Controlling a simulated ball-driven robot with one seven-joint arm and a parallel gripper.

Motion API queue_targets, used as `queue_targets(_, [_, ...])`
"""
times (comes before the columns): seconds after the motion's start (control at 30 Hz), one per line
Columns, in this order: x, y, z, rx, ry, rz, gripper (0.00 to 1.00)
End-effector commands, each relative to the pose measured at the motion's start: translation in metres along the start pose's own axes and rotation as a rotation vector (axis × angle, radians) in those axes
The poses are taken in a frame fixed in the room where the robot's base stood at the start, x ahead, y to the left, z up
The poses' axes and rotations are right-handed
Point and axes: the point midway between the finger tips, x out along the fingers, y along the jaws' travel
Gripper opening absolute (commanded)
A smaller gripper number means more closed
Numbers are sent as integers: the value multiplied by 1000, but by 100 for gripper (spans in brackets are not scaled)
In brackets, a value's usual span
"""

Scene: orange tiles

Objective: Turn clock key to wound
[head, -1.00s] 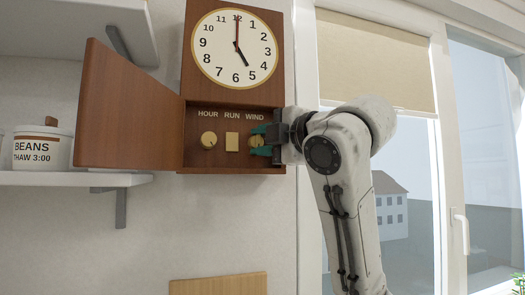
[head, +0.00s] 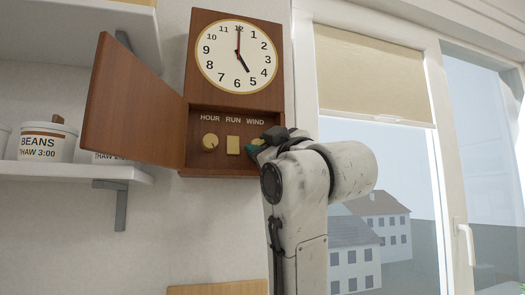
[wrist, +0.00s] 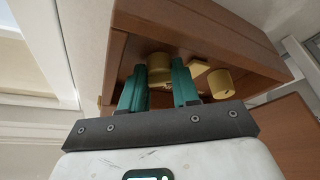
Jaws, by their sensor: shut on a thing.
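The wooden wall clock (head: 186,75) hangs on the wall, its lower compartment open. Inside, under the labels HOUR, RUN and WIND, sit a round brass HOUR knob (head: 210,142), a square brass RUN piece (head: 233,145) and the brass winding key (head: 257,142) under WIND. My gripper (head: 254,151) is at the WIND key, its green fingers closed on it. In the wrist view the two green fingers of my gripper (wrist: 158,88) stand on either side of the brass key (wrist: 159,66). My wrist partly hides the key in the head view.
The clock's wooden door (head: 130,105) stands open to the left. A white shelf (head: 70,172) with a BEANS jar (head: 45,146) is at left. A window (head: 375,180) with a blind is at right.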

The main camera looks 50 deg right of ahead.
Motion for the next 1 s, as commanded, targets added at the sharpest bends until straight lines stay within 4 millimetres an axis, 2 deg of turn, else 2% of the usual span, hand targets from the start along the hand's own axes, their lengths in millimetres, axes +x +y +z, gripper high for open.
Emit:
queue_targets(0.6, [2,-8,1,540,-10,218,0])
queue_targets(1.0, [2,-8,-1,815,-10,335,0])
